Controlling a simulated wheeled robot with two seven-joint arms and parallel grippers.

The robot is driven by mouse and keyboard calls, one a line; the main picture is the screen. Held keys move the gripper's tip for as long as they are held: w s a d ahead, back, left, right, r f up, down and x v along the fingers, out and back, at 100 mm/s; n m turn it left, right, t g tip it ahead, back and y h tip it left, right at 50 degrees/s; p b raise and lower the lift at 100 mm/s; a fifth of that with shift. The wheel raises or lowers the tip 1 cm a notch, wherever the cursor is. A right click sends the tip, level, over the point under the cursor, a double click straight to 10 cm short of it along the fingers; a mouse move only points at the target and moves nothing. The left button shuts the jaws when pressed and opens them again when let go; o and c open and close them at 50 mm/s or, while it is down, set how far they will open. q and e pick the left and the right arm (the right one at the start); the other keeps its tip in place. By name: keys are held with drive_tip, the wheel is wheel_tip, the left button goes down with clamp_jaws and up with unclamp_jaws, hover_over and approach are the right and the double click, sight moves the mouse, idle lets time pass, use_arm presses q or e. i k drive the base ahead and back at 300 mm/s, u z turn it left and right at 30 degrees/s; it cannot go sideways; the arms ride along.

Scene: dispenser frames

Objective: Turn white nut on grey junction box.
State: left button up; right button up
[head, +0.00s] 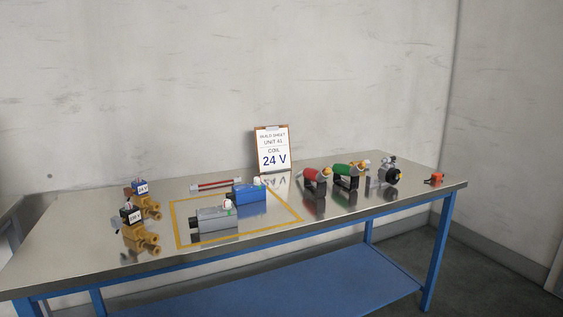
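The grey junction box (213,218) lies on the steel table inside a yellow outlined area. The white nut (228,204) sits at the box's upper right end, with a small red mark on it. Whether the nut is tight or loose cannot be told at this size. A blue box (250,193) with a similar white nut (257,181) lies just behind and to the right. Neither of my grippers shows in the head view.
Two brass valves with coils (140,240) stand on the table's left. A red-and-white rod (215,184) lies behind the boxes. A sign reading 24 V (272,148) stands at the back. Red (313,176) and green (346,171) fittings, a grey-black part (389,172) and an orange piece (436,178) are right.

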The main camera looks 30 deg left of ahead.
sight(226, 202)
drive_tip(key=u, duration=0.3)
drive_tip(key=i, duration=0.85)
drive_tip(key=u, duration=0.75)
